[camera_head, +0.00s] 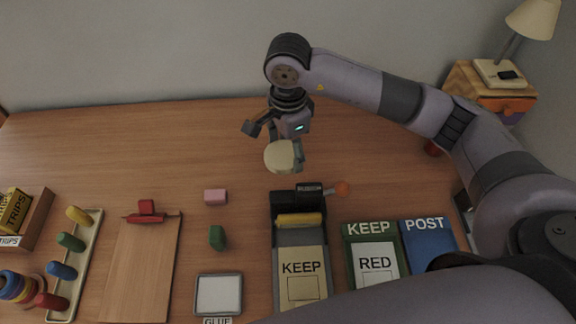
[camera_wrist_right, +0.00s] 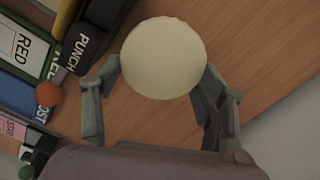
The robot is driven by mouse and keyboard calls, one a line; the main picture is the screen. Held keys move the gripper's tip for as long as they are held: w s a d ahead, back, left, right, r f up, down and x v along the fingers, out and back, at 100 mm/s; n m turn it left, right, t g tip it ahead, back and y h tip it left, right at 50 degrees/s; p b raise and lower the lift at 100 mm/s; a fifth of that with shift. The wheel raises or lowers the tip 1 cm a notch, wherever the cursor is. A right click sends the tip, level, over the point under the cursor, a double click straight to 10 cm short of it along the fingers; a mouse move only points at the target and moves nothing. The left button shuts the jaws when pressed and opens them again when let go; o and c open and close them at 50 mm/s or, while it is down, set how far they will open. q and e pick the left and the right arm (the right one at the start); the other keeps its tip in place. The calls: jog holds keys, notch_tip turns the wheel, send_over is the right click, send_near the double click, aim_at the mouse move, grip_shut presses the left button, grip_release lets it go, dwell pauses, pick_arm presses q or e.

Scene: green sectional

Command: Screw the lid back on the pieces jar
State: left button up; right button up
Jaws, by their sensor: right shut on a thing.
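My right gripper (camera_head: 284,146) hangs over the middle back of the table, shut on a cream round lid (camera_head: 280,156). In the right wrist view the lid (camera_wrist_right: 163,58) is a pale disc between the two fingers (camera_wrist_right: 160,100). I cannot make out a jar in either view, and cannot tell whether one is hidden behind the lid or my arm. My left gripper is not in view.
A black punch (camera_head: 298,208) with an orange knob (camera_head: 342,188) stands just in front. A KEEP RED box (camera_head: 369,228), blue POST box (camera_head: 428,240), clipboard (camera_head: 140,265), peg tray (camera_head: 88,255), pink block (camera_head: 215,197) and green block (camera_head: 217,237) lie around. The back left is clear.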

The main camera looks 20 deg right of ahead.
aim_at(288, 152)
notch_tip(288, 152, up, 7)
jog(key=shift+r+b, duration=0.1)
jog(key=shift+b, duration=0.2)
